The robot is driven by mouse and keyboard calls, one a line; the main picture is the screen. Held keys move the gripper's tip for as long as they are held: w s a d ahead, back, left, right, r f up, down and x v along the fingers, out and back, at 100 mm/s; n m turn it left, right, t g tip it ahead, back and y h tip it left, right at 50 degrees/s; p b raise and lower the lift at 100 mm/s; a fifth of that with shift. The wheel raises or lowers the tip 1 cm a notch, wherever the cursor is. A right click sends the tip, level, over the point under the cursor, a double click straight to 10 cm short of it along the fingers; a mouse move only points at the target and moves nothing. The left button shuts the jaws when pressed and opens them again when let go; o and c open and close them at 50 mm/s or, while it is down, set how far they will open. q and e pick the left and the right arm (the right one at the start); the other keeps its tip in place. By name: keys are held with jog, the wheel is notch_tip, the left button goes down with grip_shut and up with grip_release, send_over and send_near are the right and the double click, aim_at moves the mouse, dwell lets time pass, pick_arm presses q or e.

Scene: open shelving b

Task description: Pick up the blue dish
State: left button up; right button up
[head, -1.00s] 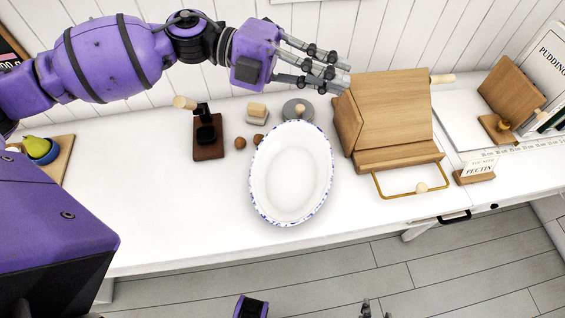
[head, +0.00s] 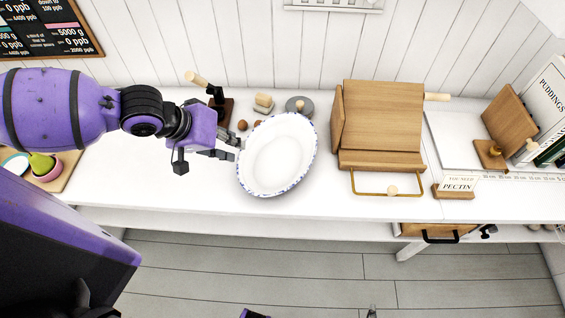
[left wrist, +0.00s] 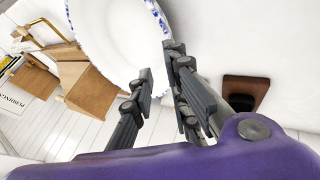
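The dish (head: 277,155) is a white oval with blue specks along its rim. It is on or just above the white counter, its long axis slanting up to the right; I cannot tell whether it is clear of the surface. My left gripper (head: 236,148) is at its left rim. In the left wrist view the dish (left wrist: 118,32) fills the top, and the fingers of my left gripper (left wrist: 160,72) lie close together on either side of its rim, seemingly shut on it. The contact is partly hidden. My right gripper cannot be made out.
A wooden bread box (head: 382,118) stands right of the dish, with a brass-coloured loop (head: 388,194) in front. A fruit board (head: 62,172) is at left.

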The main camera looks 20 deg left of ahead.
aim_at(243, 152)
pick_arm(q)
jog(key=x, duration=0.5)
jog(key=a+b+x, duration=0.1)
jog(key=x, duration=0.2)
jog(key=shift+s+f, duration=0.3)
jog(key=shift+s, duration=0.05)
grip_shut()
jog(key=shift+r, duration=0.15)
